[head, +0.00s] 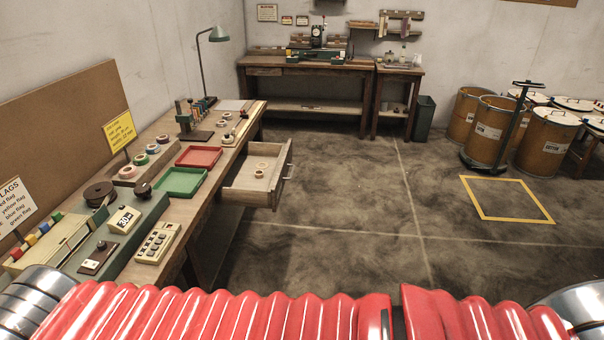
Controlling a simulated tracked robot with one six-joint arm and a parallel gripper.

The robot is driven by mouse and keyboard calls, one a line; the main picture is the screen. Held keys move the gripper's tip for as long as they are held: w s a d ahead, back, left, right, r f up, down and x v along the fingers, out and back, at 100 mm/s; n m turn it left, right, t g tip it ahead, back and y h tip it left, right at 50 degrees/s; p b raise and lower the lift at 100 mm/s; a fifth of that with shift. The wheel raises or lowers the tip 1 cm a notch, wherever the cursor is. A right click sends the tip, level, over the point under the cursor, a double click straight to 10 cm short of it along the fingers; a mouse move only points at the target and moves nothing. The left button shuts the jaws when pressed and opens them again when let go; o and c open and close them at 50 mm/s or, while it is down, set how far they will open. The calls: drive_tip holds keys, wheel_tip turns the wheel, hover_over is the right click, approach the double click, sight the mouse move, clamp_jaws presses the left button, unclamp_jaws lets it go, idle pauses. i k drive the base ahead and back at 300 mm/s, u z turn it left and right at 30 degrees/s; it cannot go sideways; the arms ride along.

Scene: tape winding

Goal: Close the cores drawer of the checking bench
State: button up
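The checking bench (196,215) runs along the left wall in the head view. Its cores drawer (239,187) stands pulled out to the right, over the floor. The drawer is light wood, with a metal handle (288,160) on its right-hand front. A few small ring-shaped cores (260,174) lie inside. My gripper is not visible; only red ribbed sleeving and metal parts of my own body show along the bottom edge, well apart from the drawer.
Red (198,156) and green (181,182) trays, tape rolls, a keypad (158,243) and a lamp (207,50) stand on the bench. Another bench (310,70) is at the back. Drums (495,130) and a trolley stand at right. The middle floor is clear.

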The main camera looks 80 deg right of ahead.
sight(240, 186)
drive_tip(key=u, duration=0.05)
drive_tip(key=k, duration=1.55)
drive_tip(key=z, duration=1.95)
drive_tip(key=i, duration=1)
drive_tip(key=z, duration=0.05)
